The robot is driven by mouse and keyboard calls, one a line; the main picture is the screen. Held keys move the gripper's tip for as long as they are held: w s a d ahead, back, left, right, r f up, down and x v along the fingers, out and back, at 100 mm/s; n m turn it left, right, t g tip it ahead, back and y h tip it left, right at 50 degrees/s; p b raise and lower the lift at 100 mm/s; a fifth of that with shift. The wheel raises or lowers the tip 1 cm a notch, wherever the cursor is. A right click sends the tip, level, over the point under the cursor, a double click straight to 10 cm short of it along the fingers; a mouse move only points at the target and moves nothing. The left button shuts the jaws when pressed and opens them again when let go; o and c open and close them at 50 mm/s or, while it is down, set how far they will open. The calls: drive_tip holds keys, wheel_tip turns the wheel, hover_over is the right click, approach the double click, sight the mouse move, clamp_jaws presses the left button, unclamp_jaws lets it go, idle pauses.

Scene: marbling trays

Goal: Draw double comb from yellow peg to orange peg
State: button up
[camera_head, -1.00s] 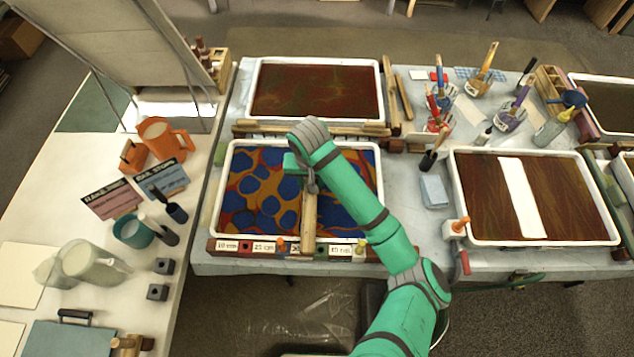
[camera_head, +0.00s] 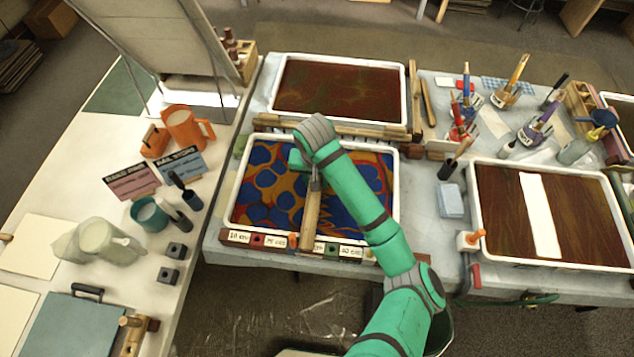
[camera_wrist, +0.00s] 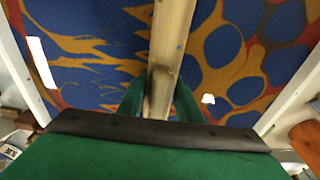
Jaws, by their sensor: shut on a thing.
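My gripper (camera_wrist: 158,100) is shut on a long wooden comb bar, which shows in the wrist view (camera_wrist: 172,30) and the head view (camera_head: 311,212). The bar lies front to back over the near-left tray (camera_head: 397,185); its teeth are hidden. Round blue cells with yellow and red veins (camera_head: 262,180) lie left of the bar in the head view. Wavy, streaked paint (camera_head: 372,175) lies right of it. The orange peg (camera_head: 293,240) stands on the tray's front rail, just left of the bar's near end. The yellow peg (camera_head: 369,254) is at the rail's right, partly hidden by my arm.
The rail (camera_head: 262,240) carries length labels. More wooden bars (camera_head: 330,128) lie behind the tray, before a dark tray (camera_head: 405,95). A tray with a white strip (camera_head: 478,215) is at right. Cups and jugs stand on the left table (camera_head: 40,190).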

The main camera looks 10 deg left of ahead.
drive_tip(key=shift+s+a, duration=0.1)
drive_tip(key=shift+a, duration=0.05)
drive_tip(key=shift+r, duration=5)
